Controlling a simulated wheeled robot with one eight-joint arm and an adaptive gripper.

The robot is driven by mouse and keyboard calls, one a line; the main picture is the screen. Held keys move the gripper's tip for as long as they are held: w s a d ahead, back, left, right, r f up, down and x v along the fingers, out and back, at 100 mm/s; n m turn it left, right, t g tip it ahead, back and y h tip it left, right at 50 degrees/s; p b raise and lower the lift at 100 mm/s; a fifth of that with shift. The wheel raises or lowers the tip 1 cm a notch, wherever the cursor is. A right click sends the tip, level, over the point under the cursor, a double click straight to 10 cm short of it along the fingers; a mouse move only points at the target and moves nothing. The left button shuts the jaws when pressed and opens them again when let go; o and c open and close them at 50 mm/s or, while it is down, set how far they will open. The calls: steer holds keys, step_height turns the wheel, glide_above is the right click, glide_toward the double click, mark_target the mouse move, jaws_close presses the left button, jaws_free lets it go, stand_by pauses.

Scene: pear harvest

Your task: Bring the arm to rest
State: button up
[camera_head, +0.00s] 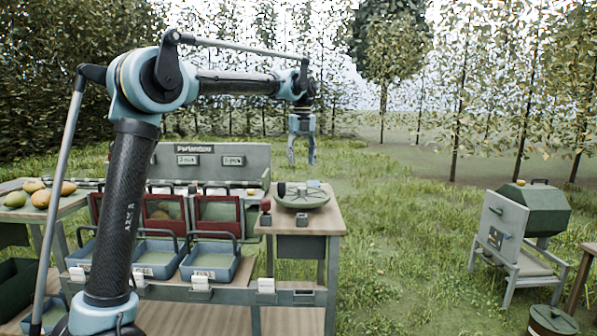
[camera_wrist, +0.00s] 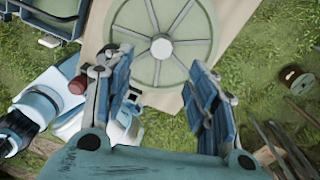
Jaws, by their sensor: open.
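My arm rises at the left of the head view, bends at a high elbow and reaches right. My gripper (camera_head: 302,152) hangs from its end, pointing down, in the air above the right end of the workbench (camera_head: 333,220). In the wrist view my gripper (camera_wrist: 163,95) shows two blue fingers spread apart with nothing between them. Beyond the fingers lies a round green spoked disc (camera_wrist: 162,47), which also shows on the bench top in the head view (camera_head: 302,198). The gripper is clear of the disc and the bench.
Blue trays (camera_head: 210,262) and red-framed bins (camera_head: 217,213) line the bench. Pears (camera_head: 42,197) lie on a table at the left. A green-topped machine (camera_head: 535,210) stands on the grass at the right. Open grass lies between it and the bench.

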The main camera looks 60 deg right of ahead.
steer(key=shift+r, duration=0.75)
